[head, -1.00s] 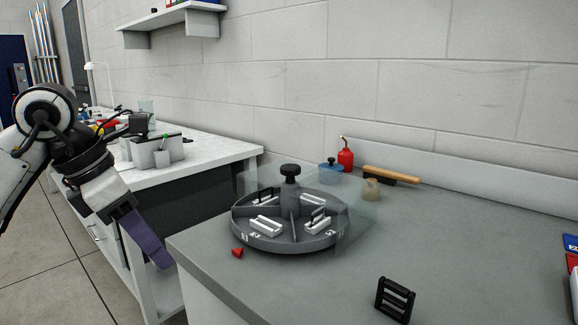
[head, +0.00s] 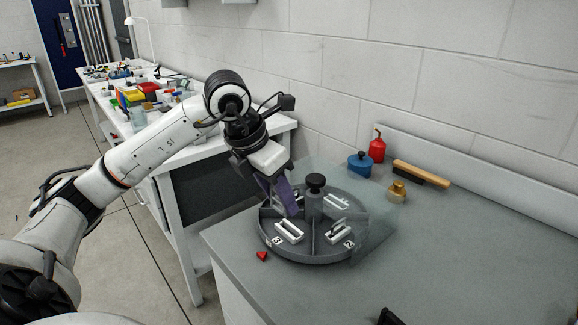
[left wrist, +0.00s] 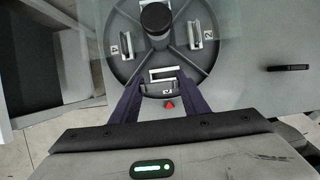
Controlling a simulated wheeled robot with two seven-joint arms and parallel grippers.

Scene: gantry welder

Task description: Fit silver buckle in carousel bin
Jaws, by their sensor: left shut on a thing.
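The carousel (head: 318,257) is a round grey tray with a black centre knob and divided bins, on the grey bench. Its numbered bins hold pale holders. The near-left holder (head: 288,231) is by label 3, and the holder at label 2 (head: 340,233) has a dark upright piece. My left gripper (head: 289,207) has purple fingers pointing down over the carousel's left side. In the left wrist view its fingertips (left wrist: 159,82) flank the near bin. A silver frame (left wrist: 163,73), apparently the silver buckle, shows between them; contact is hard to see. My right gripper is out of view.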

